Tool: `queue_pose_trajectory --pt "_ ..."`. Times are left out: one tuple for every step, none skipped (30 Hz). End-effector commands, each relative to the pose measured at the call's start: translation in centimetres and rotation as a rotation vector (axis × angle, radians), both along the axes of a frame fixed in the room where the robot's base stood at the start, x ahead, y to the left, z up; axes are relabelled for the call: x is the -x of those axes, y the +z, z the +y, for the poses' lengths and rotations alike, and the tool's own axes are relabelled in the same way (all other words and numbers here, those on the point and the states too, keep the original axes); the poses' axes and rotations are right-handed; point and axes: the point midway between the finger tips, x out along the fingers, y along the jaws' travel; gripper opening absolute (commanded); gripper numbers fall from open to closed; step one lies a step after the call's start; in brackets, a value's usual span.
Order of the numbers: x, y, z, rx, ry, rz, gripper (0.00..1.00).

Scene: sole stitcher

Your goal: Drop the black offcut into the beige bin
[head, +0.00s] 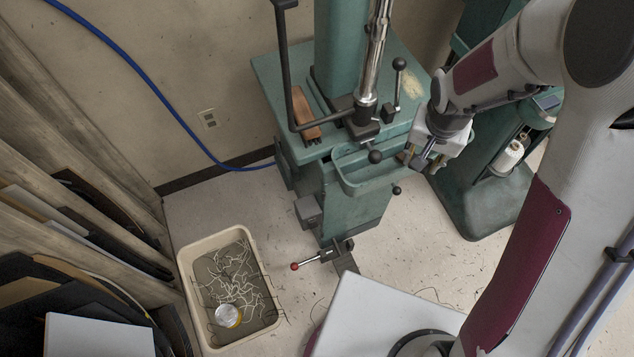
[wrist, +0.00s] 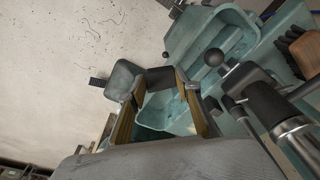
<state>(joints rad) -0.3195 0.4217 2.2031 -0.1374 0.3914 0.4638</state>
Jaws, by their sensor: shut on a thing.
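My gripper (head: 422,158) is at the front right of the green machine, beside its tray, in the head view. In the wrist view its fingers (wrist: 158,90) are closed on a small dark piece, which I take to be the black offcut (wrist: 160,79). The fingers hide part of it, and it is too small to make out clearly in the head view. The beige bin (head: 191,303) stands on the floor at the lower left, well apart from my gripper. Pale tangled threads and a round tin lie in it.
The green machine (head: 356,208) has a tray (head: 372,183), black-knobbed levers and a red-tipped lever (head: 312,262) reaching towards the bin. Boards and dark sheets (head: 85,240) lean at the left. A white surface (head: 385,315) is at the front. Floor between bin and machine is mostly clear.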

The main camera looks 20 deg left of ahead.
Motion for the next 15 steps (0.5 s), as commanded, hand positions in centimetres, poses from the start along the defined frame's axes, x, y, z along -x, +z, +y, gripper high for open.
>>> queue_pose_trajectory --pt "0.3 -0.2 1.0 0.001 0.005 0.001 0.08" --pt "0.4 -0.3 1.5 0.002 0.004 0.001 0.08" --pt "0.6 -0.5 2.2 0.002 0.004 0.001 0.08" --pt "0.8 -0.6 2.7 0.001 0.003 0.001 0.08" --pt "0.9 -0.7 3.2 0.001 0.002 0.0 0.08" --pt "1.1 -0.8 3.8 0.002 0.001 0.0 0.08" --pt "1.3 -0.9 4.3 0.002 0.001 -0.001 0.08" --pt "1.5 -1.0 4.7 0.002 -0.001 -0.001 0.08" --pt "1.7 -1.1 5.3 0.002 -0.001 -0.002 0.08" --pt "1.8 -1.2 5.8 0.002 -0.003 -0.002 0.08" --pt "2.0 -1.3 6.2 0.002 -0.003 -0.003 0.08" --pt "2.2 -1.4 6.7 0.002 -0.003 -0.003 0.08" --pt "2.4 -1.5 7.1 0.001 -0.005 -0.003 0.08" --pt "2.6 -1.6 7.5 0.002 -0.004 -0.004 0.08" --pt "2.8 -1.7 8.1 0.001 -0.006 -0.004 0.08"
